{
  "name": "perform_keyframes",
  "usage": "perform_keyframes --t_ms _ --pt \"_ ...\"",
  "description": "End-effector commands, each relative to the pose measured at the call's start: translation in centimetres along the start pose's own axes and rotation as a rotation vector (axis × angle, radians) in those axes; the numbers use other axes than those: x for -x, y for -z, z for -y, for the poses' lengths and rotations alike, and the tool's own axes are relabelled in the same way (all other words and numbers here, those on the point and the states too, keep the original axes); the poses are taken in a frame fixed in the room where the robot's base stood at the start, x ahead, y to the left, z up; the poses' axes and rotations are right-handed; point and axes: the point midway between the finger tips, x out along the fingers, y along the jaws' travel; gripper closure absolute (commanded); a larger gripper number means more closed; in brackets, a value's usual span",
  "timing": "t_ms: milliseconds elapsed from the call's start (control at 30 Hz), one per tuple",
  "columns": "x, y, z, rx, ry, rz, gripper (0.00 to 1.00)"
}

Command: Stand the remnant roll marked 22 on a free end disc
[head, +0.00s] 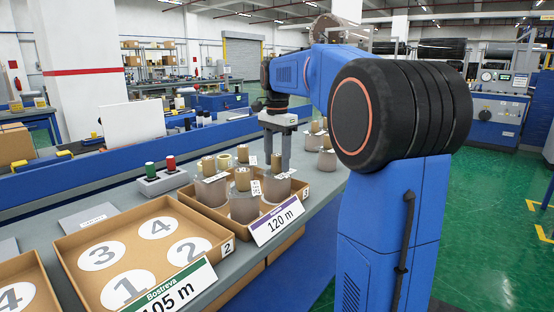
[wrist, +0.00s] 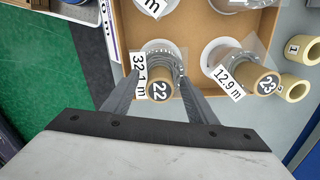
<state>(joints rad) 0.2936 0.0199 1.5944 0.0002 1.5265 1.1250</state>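The roll marked 22 (wrist: 160,90) stands in a cardboard tray (wrist: 195,20) in the wrist view, with a brown numbered end, clear film and a tag reading 32.1 m (wrist: 138,80). My gripper (wrist: 158,78) has one finger on each side of it, apparently with gaps; contact is unclear. In the head view my gripper (head: 278,165) reaches down over the far part of the tray marked 3 (head: 228,222). Tray 2 (head: 72,268) holds bare white end discs 1 (head: 128,290), 2 (head: 190,250), 3 (head: 101,256) and 4 (head: 156,228), with no rolls on them.
The roll marked 23 (wrist: 266,84), tagged 12.9 m, stands right of roll 22. Small yellow rolls (wrist: 293,88) lie outside the tray.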

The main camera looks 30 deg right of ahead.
Motion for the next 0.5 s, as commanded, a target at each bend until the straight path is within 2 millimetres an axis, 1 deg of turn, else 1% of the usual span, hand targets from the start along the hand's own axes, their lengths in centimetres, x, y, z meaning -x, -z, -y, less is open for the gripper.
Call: perform_keyframes --t_ms 267,367,500 --pt "0.2 0.0 0.0 0.000 0.000 0.000 0.48" --pt "1.0 0.0 0.1 0.000 0.001 -0.001 0.48" --pt "3.1 0.0 0.1 0.000 0.002 -0.001 0.48"
